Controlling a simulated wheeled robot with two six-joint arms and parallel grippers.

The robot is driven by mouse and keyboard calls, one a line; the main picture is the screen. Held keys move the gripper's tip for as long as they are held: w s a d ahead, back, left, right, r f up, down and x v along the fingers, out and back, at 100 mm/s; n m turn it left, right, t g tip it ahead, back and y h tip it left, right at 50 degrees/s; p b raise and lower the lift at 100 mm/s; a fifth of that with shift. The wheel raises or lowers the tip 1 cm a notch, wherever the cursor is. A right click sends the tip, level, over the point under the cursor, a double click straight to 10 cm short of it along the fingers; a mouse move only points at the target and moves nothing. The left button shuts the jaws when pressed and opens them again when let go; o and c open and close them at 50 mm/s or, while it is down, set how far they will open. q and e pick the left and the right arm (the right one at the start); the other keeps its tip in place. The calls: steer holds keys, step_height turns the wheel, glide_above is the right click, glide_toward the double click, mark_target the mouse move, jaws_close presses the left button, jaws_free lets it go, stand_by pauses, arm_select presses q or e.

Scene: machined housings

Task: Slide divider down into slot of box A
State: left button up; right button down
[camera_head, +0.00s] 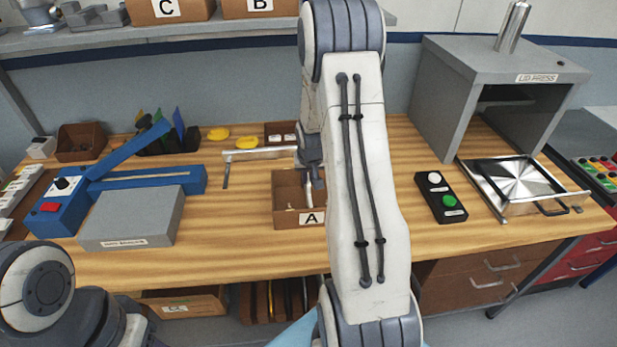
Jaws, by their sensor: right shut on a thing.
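Box A (286,190) is an open brown box with a white "A" label on its front, in the middle of the workbench. Small pale things lie inside it. My right arm comes down in front of it and covers its right part. My right gripper (315,180) points down into the box at its right side. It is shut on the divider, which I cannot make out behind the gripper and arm. The slot is also hidden. My left arm shows at the lower left, but its gripper is out of the picture.
A blue lever tool (185,181) and a grey block (133,214) stand left of box A. A metal bracket (258,154) lies behind it. A black button box (440,197) and the lid press (468,90) with its metal tray (517,178) are at right. The bench front is clear.

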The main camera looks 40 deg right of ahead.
steer(key=c, duration=0.9)
jaws_free()
steer(key=shift+o, duration=0.2)
steer(key=v, duration=1)
steer(key=shift+r+b, duration=0.2)
steer(key=shift+b, duration=0.25)
steer(key=shift+a, duration=0.1)
